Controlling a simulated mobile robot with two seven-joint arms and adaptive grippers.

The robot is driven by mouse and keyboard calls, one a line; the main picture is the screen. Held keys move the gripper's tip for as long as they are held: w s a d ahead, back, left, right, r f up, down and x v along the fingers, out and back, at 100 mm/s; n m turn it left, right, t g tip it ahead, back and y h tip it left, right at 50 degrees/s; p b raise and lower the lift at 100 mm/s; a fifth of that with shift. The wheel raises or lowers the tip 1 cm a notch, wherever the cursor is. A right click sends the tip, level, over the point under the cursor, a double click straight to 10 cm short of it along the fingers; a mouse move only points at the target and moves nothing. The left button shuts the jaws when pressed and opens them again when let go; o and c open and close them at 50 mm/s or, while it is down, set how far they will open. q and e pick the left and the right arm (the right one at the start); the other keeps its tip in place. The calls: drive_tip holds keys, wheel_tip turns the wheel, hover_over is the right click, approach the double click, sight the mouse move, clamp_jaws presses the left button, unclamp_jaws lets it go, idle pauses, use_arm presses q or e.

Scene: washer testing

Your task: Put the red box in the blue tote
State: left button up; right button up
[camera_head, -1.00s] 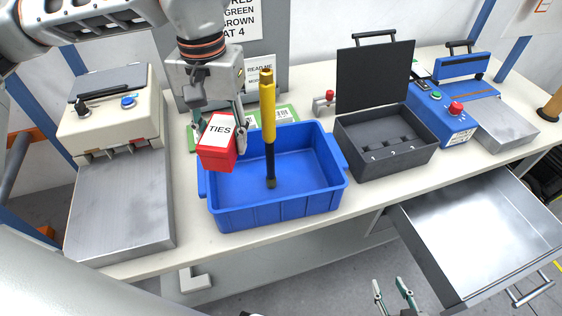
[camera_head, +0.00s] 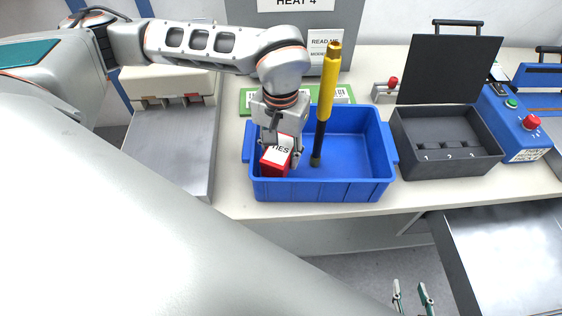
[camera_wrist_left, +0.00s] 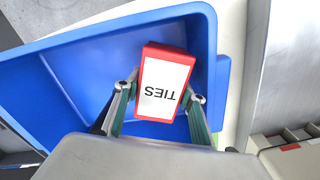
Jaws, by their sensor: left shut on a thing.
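The red box (camera_head: 274,166) has a white label reading TIES. It is inside the left end of the blue tote (camera_head: 350,190), below rim height as far as I can see. My left gripper (camera_head: 279,158) is shut on the red box from above. In the left wrist view the box (camera_wrist_left: 164,85) sits between the two fingers, near the tote's wall (camera_wrist_left: 130,22). Whether the box touches the tote floor is hard to tell. My right gripper (camera_head: 412,300) is open and empty at the bottom edge, low in front of the table.
A yellow-and-black tool (camera_head: 328,85) stands upright in the tote, right of the box. A dark open case (camera_head: 445,140) is right of the tote. A metal-plated machine (camera_head: 170,150) is on the left. An open drawer (camera_head: 505,255) juts out at lower right.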

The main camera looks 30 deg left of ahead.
sight(280, 148)
use_arm(q)
drive_tip(key=shift+f, duration=2)
drive_tip(key=shift+f, duration=0.15)
drive_tip(key=o, duration=1)
wheel_tip(280, 148, up, 12)
drive_tip(key=shift+f, duration=0.15)
drive_tip(key=shift+r, duration=0.3)
